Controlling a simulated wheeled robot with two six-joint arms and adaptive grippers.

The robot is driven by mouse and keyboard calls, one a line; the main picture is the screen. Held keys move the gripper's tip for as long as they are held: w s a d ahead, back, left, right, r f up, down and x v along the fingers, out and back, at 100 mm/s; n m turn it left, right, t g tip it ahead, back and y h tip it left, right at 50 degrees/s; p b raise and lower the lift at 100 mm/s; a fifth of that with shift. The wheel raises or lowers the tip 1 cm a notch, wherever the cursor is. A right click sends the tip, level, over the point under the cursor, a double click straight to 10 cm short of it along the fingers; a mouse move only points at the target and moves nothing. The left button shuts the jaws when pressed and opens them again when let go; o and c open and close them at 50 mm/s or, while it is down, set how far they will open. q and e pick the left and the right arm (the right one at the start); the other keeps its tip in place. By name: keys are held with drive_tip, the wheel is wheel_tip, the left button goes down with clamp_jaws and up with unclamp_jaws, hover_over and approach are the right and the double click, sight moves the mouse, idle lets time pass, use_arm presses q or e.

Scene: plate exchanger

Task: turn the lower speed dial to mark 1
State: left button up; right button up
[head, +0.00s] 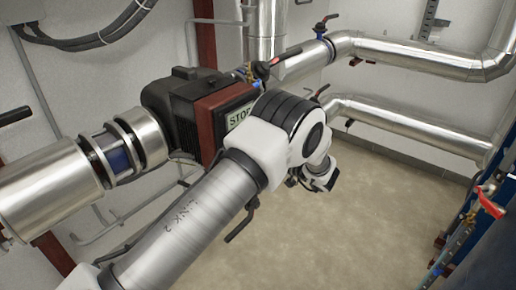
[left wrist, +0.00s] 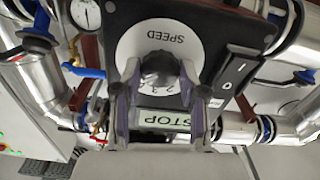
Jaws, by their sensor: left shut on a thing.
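The speed dial (left wrist: 158,66) is a black knob on a round white plate marked SPEED (left wrist: 140,40), upside down in the left wrist view. The figures 2 and 3 show just below the knob. My left gripper (left wrist: 160,80) has a grey-purple finger on each side of the knob and is shut on it. A STOP label (left wrist: 165,119) lies between the fingers, lower down. In the head view my left arm hides the dial, and the fingers cannot be made out. My right gripper is in neither view.
A black rocker switch (left wrist: 236,70) sits beside the dial plate. A gauge (left wrist: 86,14) and a blue valve handle (left wrist: 83,71) are nearby. The floor (head: 380,220) is clear.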

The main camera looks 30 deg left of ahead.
use_arm(q)
drive_tip(key=shift+n+b, duration=11.6)
drive_tip(key=shift+b, duration=2.35)
drive_tip(key=o, duration=1.1)
drive_tip(key=shift+o, duration=0.2)
drive_tip(key=d, duration=0.7)
drive_tip(key=shift+s+d, duration=0.2)
drive_tip(key=shift+s, duration=0.05)
